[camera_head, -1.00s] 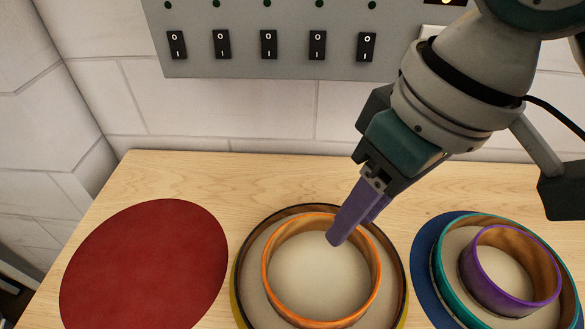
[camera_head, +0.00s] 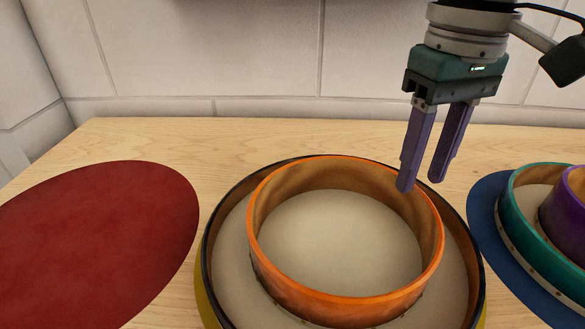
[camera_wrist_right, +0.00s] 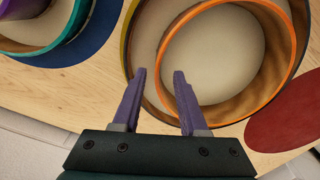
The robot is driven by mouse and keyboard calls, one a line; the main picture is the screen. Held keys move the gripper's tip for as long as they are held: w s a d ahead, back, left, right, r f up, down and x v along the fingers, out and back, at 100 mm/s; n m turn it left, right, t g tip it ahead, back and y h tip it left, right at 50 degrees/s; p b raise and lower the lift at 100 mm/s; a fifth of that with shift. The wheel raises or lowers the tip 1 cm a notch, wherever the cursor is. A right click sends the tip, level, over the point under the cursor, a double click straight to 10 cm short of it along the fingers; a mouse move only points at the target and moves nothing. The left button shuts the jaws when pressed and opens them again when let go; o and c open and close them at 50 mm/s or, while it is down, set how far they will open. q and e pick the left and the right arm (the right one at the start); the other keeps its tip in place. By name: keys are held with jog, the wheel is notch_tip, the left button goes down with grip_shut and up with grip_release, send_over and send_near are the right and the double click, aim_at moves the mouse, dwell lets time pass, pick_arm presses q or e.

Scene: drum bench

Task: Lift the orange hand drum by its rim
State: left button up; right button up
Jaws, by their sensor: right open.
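The orange hand drum (camera_head: 330,297) lies inside a larger black-rimmed drum (camera_head: 225,258) in the middle of the table. Its orange rim stands up around a pale skin. My right gripper (camera_head: 422,185) is open and empty, fingers pointing down, at the far right part of the orange rim. In the right wrist view the orange drum (camera_wrist_right: 172,102) shows beyond the open fingers (camera_wrist_right: 158,72), with its rim close to the right-hand finger. I cannot tell whether a finger touches the rim. My left gripper is not in view.
A red round mat (camera_head: 95,240) lies at the left. A teal drum (camera_head: 530,235) with a purple drum (camera_head: 568,220) inside it stands on a blue mat (camera_head: 490,215) at the right. A tiled wall (camera_head: 270,60) rises behind the table. Bare wood (camera_head: 215,150) shows along the back.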

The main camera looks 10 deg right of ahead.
aim_at(417, 189)
notch_tip(417, 189, down, 6)
jog(key=shift+w+d+r+b, duration=0.1)
jog(key=shift+d+r+b, duration=0.05)
jog(key=shift+b, duration=0.45)
grip_shut()
jog(key=shift+r, duration=0.1)
dwell(0.9)
